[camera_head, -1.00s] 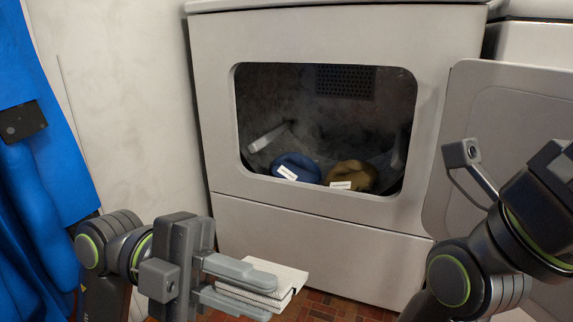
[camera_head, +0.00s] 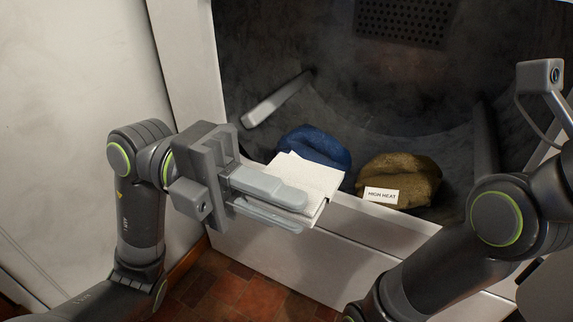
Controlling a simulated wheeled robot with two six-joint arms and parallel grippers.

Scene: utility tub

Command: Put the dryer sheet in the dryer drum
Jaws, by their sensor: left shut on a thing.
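My left gripper (camera_head: 272,203) is shut on the white folded dryer sheet (camera_head: 313,178). It holds the sheet in front of the dryer opening, near the lower rim. The dryer drum (camera_head: 330,100) is open in front of me, with a dark grey inside. In the picture the sheet overlaps the rim and part of a blue bundle (camera_head: 318,146); I cannot tell whether it is past the rim. My right arm comes in at the right, but its gripper fingers are out of view.
An olive-brown bundle (camera_head: 408,172) with a "HIGH HEAT" label (camera_head: 381,195) lies in the drum beside the blue one. The dryer's front panel (camera_head: 345,240) forms a lower edge below the opening. A pale wall (camera_head: 60,100) stands at the left, and red tiles (camera_head: 235,290) cover the floor.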

